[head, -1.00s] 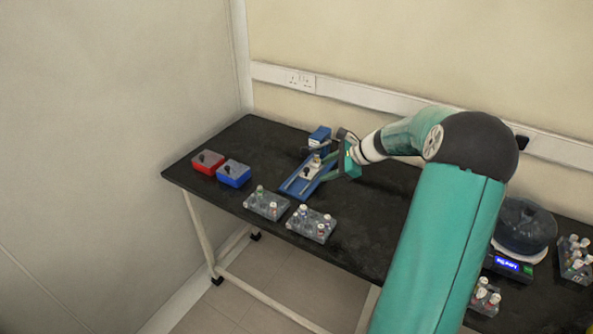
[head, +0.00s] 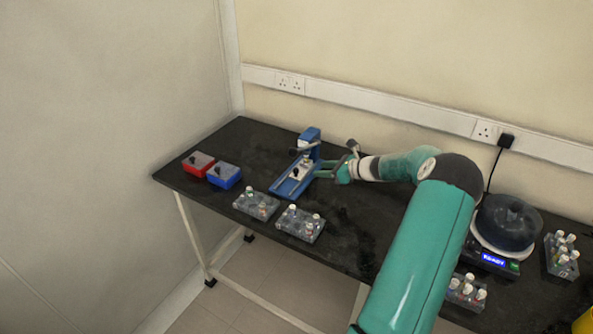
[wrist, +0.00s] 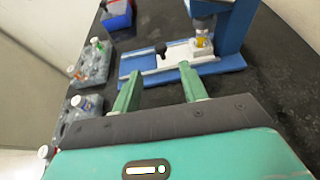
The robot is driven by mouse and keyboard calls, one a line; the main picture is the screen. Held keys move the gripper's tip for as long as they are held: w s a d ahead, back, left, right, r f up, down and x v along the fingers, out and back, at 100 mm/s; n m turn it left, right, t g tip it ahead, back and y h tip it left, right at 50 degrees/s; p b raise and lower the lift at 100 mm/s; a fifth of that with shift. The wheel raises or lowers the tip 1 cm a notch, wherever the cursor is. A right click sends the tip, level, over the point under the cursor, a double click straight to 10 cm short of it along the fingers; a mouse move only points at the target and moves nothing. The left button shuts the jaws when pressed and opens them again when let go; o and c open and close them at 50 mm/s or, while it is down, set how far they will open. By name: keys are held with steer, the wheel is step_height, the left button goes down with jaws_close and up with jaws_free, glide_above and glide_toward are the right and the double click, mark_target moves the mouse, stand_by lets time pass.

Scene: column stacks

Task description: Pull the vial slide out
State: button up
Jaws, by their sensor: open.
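The blue press-like device (head: 309,137) stands at the back of the black bench, with its blue base reaching toward the front. On the base lies the pale vial slide (head: 300,174); it also shows in the wrist view (wrist: 178,54). A black knob (wrist: 161,48) stands on the slide's left end in the wrist view. A vial with a yellow band (wrist: 201,40) stands on its right end, below the device's head. My gripper (head: 322,169) is open, to the right of the base. In the wrist view its two green fingers (wrist: 158,80) point toward the slide, apart from the knob.
Two clear racks of vials (head: 256,205) (head: 300,224) stand at the bench's front edge. A red box (head: 197,164) and a blue box (head: 223,175) are at the left. A round dark machine (head: 507,222) stands at the right. Bare bench lies behind the boxes.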

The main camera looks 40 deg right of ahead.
mark_target(297, 169)
steer(key=x, duration=1)
steer(key=shift+w+a+f, duration=0.15)
steer(key=shift+w, duration=0.2)
jaws_close()
